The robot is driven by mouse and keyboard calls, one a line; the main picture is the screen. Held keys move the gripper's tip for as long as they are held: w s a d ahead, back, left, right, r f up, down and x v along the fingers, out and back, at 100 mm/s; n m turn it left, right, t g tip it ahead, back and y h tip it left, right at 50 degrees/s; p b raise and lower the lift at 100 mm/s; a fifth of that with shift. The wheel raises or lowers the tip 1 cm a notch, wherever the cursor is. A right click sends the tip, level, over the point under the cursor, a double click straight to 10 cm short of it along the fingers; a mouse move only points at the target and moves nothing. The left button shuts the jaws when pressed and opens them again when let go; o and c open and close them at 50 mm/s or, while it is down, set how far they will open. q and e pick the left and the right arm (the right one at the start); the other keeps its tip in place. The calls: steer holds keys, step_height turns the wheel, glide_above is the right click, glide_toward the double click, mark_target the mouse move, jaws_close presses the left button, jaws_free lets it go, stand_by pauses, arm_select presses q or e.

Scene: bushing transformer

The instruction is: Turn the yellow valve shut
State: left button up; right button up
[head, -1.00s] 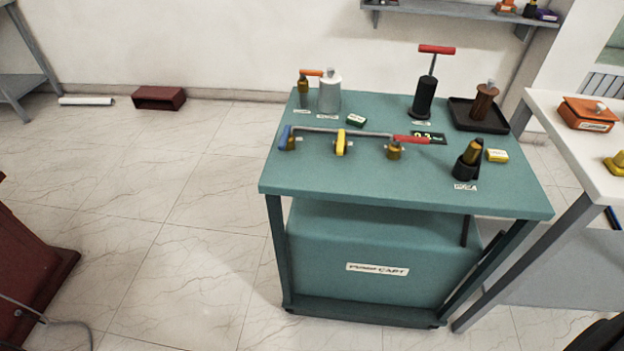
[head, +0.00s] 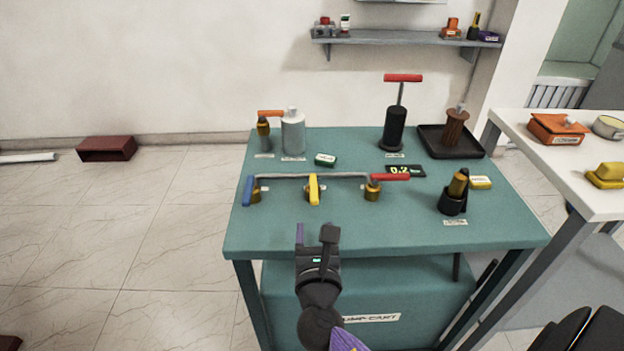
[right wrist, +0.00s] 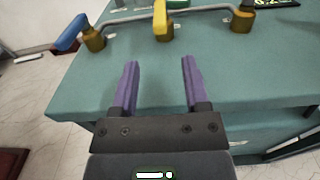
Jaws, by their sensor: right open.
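The yellow valve (head: 314,190) is a yellow lever on a brass body at the middle of a grey pipe on the teal pump cart. Its lever points toward the cart's front edge, across the pipe. It also shows at the top of the right wrist view (right wrist: 161,20). My right gripper (head: 317,236) is open and empty, in front of the valve and apart from it. In the right wrist view its two purple fingers (right wrist: 158,68) are spread, with bare teal tabletop between them and the valve ahead. My left gripper is not in view.
A blue-lever valve (head: 249,190) is at the pipe's left end and a red-lever valve (head: 390,177) at its right end. Behind stand a grey bottle (head: 293,132) and a black pump (head: 395,128).

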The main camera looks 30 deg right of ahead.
mark_target(313, 182)
steer(key=x, duration=0.3)
steer(key=b+x, duration=0.1)
steer(key=x, duration=0.5)
steer(key=shift+r+b, duration=0.35)
steer(key=shift+b, duration=0.05)
steer(key=shift+w+d+r, duration=0.1)
steer(key=shift+w+d, duration=0.25)
steer(key=shift+w, duration=0.1)
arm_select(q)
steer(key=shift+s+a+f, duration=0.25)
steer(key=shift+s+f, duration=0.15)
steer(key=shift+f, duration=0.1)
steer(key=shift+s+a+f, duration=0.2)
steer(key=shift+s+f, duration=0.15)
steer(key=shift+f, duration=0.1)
arm_select(e)
jaws_close()
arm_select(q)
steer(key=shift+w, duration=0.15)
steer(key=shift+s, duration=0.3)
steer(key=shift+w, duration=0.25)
